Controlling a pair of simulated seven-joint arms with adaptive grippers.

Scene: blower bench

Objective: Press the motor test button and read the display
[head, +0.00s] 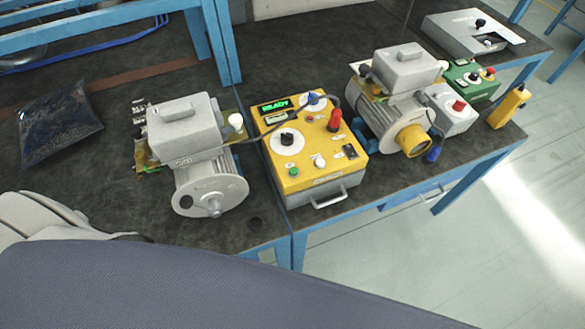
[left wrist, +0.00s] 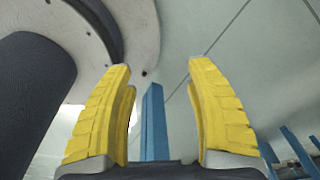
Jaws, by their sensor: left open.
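A yellow tester box (head: 310,150) stands at the front edge of the bench between two grey motors. Its small display (head: 274,105) glows green with text that looks like "READY". On its top are a green button (head: 293,171), a white button (head: 320,162), a black knob (head: 287,139), a blue knob (head: 312,98) and a red plug or lever (head: 334,122). The button labels are too small to read. My left gripper (left wrist: 162,66) is open and empty in the left wrist view, with blue bench legs and floor beyond. Neither gripper shows in the head view.
A grey motor (head: 210,190) stands left of the box, another (head: 390,120) right of it. Farther right are a green control box (head: 470,80) and a yellow handheld device (head: 509,106). A dark bag (head: 60,120) lies at left. Blue frame posts rise behind.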

